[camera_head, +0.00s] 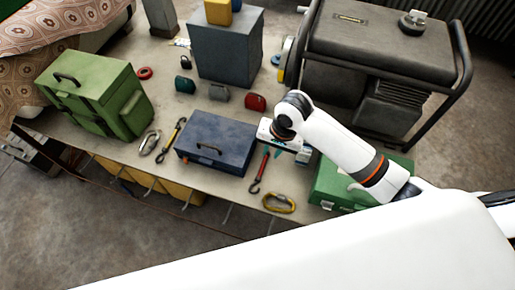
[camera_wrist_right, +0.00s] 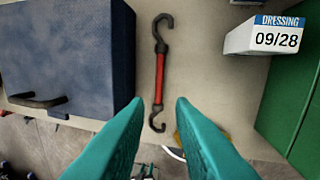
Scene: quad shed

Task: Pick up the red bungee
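The red bungee (camera_head: 260,170) lies on the bench top between the dark blue toolbox (camera_head: 216,143) and the green case, with a dark hook at each end. In the right wrist view the whole red bungee (camera_wrist_right: 160,75) shows, running up and down the picture. My right gripper (camera_wrist_right: 158,101) is open, its two teal fingers apart, with the lower part of the bungee seen between the tips. Nothing is held. In the head view my right gripper (camera_head: 279,150) is over the bungee's upper end and partly hidden by my wrist. My left gripper is not in view.
A white box marked DRESSING (camera_wrist_right: 270,35) and a green case (camera_head: 330,185) are right of the bungee. A yellow carabiner (camera_head: 279,203) lies near the front edge. Another bungee (camera_head: 171,140) and a silver carabiner (camera_head: 150,142) lie left of the blue toolbox. A generator (camera_head: 380,45) stands behind.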

